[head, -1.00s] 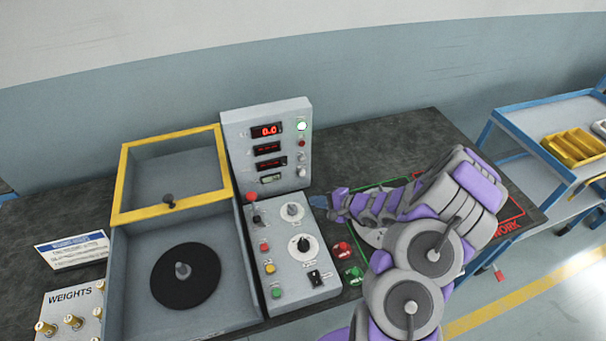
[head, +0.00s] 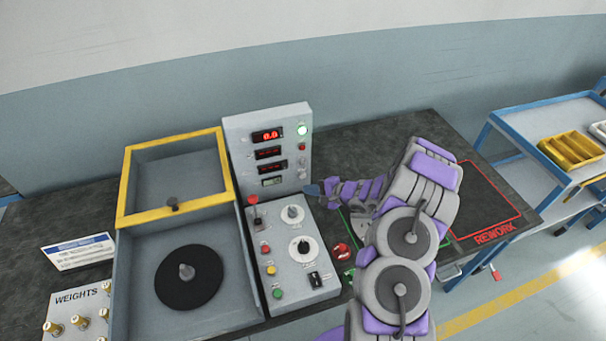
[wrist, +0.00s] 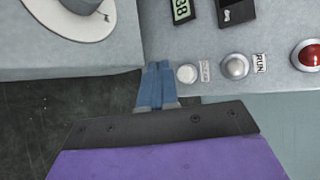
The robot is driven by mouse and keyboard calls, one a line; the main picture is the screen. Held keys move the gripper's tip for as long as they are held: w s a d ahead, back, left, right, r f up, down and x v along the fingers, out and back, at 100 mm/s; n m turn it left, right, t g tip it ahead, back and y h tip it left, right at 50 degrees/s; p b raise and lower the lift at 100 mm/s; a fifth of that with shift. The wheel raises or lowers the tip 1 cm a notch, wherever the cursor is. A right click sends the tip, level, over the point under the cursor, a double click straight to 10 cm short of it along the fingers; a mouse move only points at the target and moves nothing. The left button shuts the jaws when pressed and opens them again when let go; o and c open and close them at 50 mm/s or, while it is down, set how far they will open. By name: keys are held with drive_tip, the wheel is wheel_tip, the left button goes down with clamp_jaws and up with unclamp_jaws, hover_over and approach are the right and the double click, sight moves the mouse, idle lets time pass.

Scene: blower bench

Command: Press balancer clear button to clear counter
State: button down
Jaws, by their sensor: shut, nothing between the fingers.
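The balancer's upright display panel (head: 233,145) stands at the back of the bench with red readouts, the top one (head: 267,135) showing 0.0. In the wrist view, a small white button (wrist: 187,74) sits on the panel, with a small, hard-to-read label beside it. A silver button labelled RUN (wrist: 235,66) and a red button (wrist: 308,55) follow to its right. My gripper (head: 313,190) is at the panel's lower right edge. In the wrist view its blue fingers (wrist: 158,66) are together and empty, just left of the white button; I cannot tell whether they touch the panel.
The sloped control box (head: 290,260) with knobs and coloured buttons lies below the panel. The yellow-framed cover (head: 126,190) stands open to the left. The rework area (head: 490,200) on the right is bare. A blue cart (head: 520,120) stands beyond it.

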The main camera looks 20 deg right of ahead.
sight(302, 176)
drive_tip(key=shift+w, duration=1.25)
idle(1.2)
drive_tip(key=shift+w+b, duration=0.35)
drive_tip(key=shift+w, duration=0.4)
idle(0.5)
drive_tip(key=shift+s, duration=0.1)
drive_tip(key=shift+s+r+b, duration=0.1)
drive_tip(key=shift+s+b, duration=0.55)
drive_tip(key=shift+s, duration=0.05)
drive_tip(key=shift+s, duration=0.1)
